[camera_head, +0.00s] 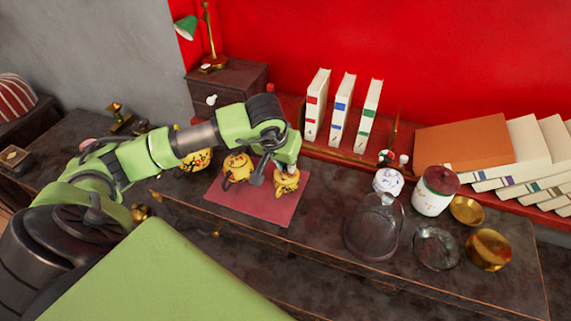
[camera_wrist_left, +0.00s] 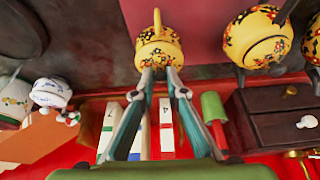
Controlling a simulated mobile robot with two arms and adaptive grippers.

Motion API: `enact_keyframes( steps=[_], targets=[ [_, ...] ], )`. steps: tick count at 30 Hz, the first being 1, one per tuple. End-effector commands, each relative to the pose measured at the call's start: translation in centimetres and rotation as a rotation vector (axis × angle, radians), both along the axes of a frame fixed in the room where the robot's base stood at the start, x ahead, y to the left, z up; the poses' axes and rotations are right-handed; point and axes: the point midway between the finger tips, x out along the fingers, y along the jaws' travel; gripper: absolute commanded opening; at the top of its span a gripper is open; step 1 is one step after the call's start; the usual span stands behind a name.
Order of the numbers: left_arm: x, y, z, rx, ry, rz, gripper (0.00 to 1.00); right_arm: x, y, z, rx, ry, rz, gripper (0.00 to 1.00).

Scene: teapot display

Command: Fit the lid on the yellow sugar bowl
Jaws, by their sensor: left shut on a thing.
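The yellow sugar bowl (camera_head: 287,183), with red and dark flower decoration, stands near the right edge of the red mat (camera_head: 265,213). It also shows in the left wrist view (camera_wrist_left: 158,50), with a looped handle facing away from the fingers. My left gripper (camera_head: 282,165) is right above the bowl. In the left wrist view its fingertips (camera_wrist_left: 161,72) are close together at the bowl's top, shut on the lid. The lid is mostly hidden between and behind the fingertips, and I cannot tell whether it rests on the rim. My right gripper is not in view.
A yellow teapot (camera_head: 237,168) stands close left of the bowl on the mat. Another yellow pot (camera_head: 196,160) is farther left, partly behind my arm. A glass dome (camera_head: 374,228), a white jar (camera_head: 434,191) and brass dishes (camera_head: 488,249) stand right. Upright books (camera_head: 341,105) stand behind.

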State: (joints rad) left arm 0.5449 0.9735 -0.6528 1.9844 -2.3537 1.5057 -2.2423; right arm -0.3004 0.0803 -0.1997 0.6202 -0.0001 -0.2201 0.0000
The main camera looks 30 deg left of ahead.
Motion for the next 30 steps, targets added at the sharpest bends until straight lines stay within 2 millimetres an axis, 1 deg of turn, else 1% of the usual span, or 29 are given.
enact_keyframes(
  steps=[3, 4, 5, 6, 15, 19, 23, 30],
  targets=[
    [0.0, 0.0, -0.2, 0.000, -0.001, 0.000, 0.00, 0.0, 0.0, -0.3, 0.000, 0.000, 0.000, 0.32],
    [0.0, 0.0, -0.1, 0.000, 0.000, 0.000, 0.20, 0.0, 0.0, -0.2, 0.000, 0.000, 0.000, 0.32],
    [0.0, 0.0, -0.1, 0.000, 0.000, 0.000, 0.28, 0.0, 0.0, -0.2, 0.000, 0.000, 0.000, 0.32],
    [0.0, 0.0, -0.1, 0.000, 0.000, 0.000, 0.32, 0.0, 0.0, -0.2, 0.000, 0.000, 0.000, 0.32],
    [0.0, 0.0, -0.1, 0.000, 0.001, 0.000, 0.32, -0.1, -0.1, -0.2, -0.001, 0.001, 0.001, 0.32],
    [-0.3, -0.1, 0.7, 0.000, -0.001, -0.001, 0.32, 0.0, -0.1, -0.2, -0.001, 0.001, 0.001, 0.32],
    [-1.0, -0.2, 2.7, 0.002, -0.004, -0.002, 0.32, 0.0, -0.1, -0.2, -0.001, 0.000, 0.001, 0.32],
    [-2.9, -0.6, 7.5, 0.002, -0.006, -0.001, 0.32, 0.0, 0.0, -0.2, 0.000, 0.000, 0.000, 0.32]
  ],
)
